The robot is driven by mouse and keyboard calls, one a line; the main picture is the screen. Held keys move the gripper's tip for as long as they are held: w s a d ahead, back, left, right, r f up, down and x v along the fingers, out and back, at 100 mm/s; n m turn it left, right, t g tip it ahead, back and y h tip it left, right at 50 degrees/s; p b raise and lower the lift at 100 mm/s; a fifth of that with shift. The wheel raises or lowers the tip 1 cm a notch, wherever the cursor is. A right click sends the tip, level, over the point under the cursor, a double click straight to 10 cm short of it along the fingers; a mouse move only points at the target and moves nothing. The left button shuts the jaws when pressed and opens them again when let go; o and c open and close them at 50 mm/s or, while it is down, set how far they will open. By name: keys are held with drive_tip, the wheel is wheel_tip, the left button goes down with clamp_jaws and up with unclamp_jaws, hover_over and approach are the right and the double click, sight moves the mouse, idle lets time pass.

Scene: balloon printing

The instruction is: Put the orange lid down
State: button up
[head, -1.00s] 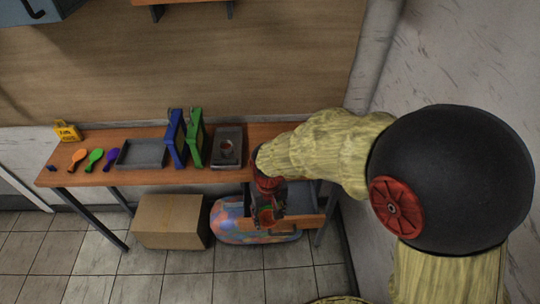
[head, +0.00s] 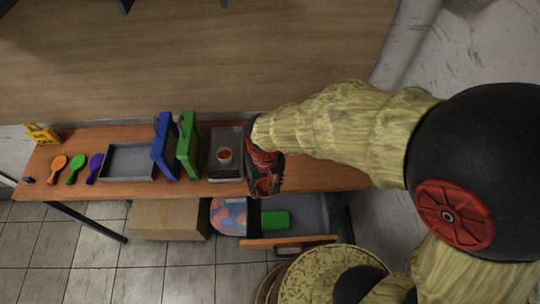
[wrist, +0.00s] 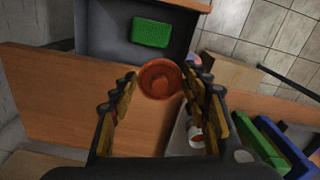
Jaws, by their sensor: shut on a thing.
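The orange lid (wrist: 160,79) is round and hollow, held between the fingertips of my gripper (wrist: 163,84) in the wrist view. In the head view the lid (head: 264,187) shows at the lower end of my gripper (head: 266,182). My gripper is shut on it and holds it over the front right part of the wooden table (head: 330,179), just right of a grey tray. The gap between lid and tabletop is hard to judge.
The grey tray (head: 226,137) holds a small cup with red contents (head: 224,156). Green (head: 189,145) and blue (head: 165,146) frames stand left of it. An open drawer (head: 308,212) with a green block (head: 275,220) juts out below. Bare tabletop lies to the right.

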drive_tip(key=w+d+f, duration=0.1)
drive_tip(key=w+f, duration=0.2)
drive_tip(key=w, duration=0.1)
drive_tip(key=w+d+f+b, duration=0.1)
drive_tip(key=w+f, duration=0.2)
drive_tip(key=w, duration=0.1)
drive_tip(key=w+d+f, duration=0.1)
drive_tip(key=w+f, duration=0.2)
drive_tip(key=w, duration=0.2)
drive_tip(key=shift+f+b, duration=0.1)
drive_tip(key=shift+b, duration=0.2)
drive_tip(key=shift+w+f, duration=0.25)
drive_tip(key=shift+f, duration=0.15)
drive_tip(key=shift+f+b, duration=0.3)
drive_tip(key=shift+f, duration=1.15)
drive_tip(key=shift+f, duration=0.15)
drive_tip(key=o, duration=0.6)
drive_tip(key=shift+o, duration=0.5)
